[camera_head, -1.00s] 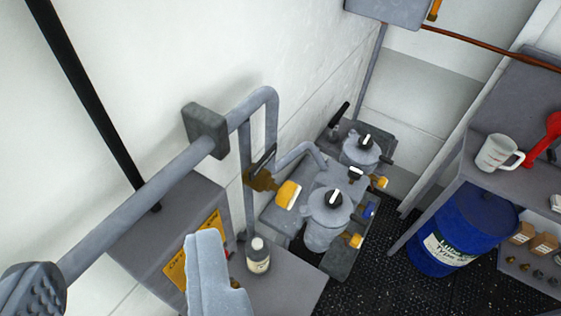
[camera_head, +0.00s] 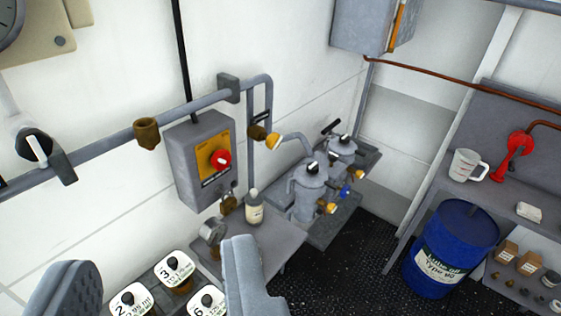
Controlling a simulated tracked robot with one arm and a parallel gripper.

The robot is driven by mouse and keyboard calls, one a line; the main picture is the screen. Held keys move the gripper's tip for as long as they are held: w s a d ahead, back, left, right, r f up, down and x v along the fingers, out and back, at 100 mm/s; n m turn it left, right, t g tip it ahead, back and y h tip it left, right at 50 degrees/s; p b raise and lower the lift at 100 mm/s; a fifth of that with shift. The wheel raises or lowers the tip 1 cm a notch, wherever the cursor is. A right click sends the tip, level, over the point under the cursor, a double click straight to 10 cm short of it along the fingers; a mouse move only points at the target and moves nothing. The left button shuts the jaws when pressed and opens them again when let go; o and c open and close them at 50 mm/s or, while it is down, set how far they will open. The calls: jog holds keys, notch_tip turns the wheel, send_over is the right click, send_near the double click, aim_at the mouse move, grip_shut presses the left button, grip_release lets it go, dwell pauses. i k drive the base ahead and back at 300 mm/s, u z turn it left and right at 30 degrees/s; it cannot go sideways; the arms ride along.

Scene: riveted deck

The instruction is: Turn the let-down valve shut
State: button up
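Several valve-like parts are in view, and I cannot tell which is the let-down valve. A brass valve with a yellow handle (camera_head: 265,136) sits on the grey wall pipe (camera_head: 190,107), beside its downward bend. A round black knob with a white bar (camera_head: 36,147) is at the pipe's left end. A brass fitting (camera_head: 146,133) is on the pipe between them. My gripper (camera_head: 158,255) is open, its two grey fingers wide apart at the bottom of the view. Nothing shows between the fingertips except the background, and they appear apart from the pipe and valves.
A grey box with a red knob (camera_head: 220,159) hangs below the pipe. A bottle (camera_head: 253,208), a gauge (camera_head: 212,231) and numbered labels (camera_head: 174,269) are low in front. Two grey canisters (camera_head: 307,190) stand behind. A blue drum (camera_head: 450,250) and bench (camera_head: 505,200) are right.

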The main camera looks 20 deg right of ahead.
aim_at(273, 140)
jog(key=z, duration=1.8)
jog(key=i, duration=1.2)
jog(key=u, duration=2.45)
jog(key=i, duration=1)
jog(key=z, duration=0.05)
